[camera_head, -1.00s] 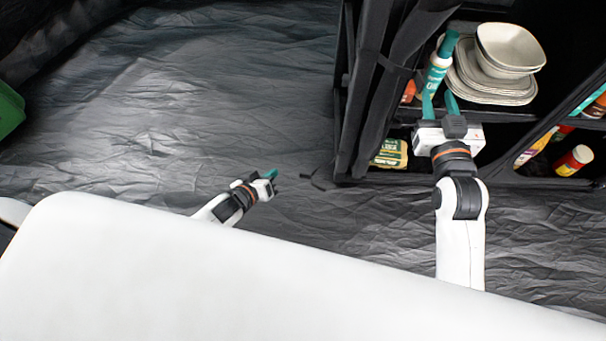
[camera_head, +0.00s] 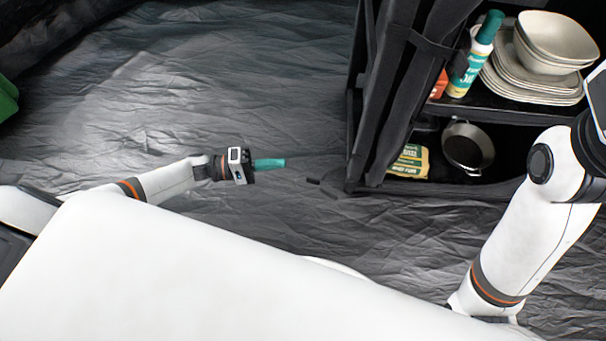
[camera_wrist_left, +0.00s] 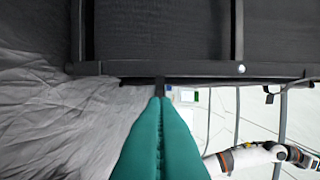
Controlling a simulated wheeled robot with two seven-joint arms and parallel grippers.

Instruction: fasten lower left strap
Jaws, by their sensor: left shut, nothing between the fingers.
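My left gripper (camera_head: 284,162) has teal fingers pressed together and points right toward the lower left of the black fabric shelf, a short gap away. In the left wrist view its teal fingertips (camera_wrist_left: 161,100) meet just below a dark frame bar. A short dark strap piece (camera_wrist_left: 160,87) hangs from the bar right at the tips; I cannot tell if they touch. In the head view a small dark strap end (camera_head: 313,181) shows low, left of the shelf's bottom corner. My right arm rises at the right edge; its gripper fingers are outside the picture.
The black shelf (camera_head: 368,120) has rolled flaps on its left side with a strap (camera_head: 432,44) around them. It holds bowls and plates (camera_head: 530,85), a bottle (camera_head: 470,70), a pan (camera_head: 468,148) and a packet (camera_head: 410,162). Crinkled grey floor lies open left.

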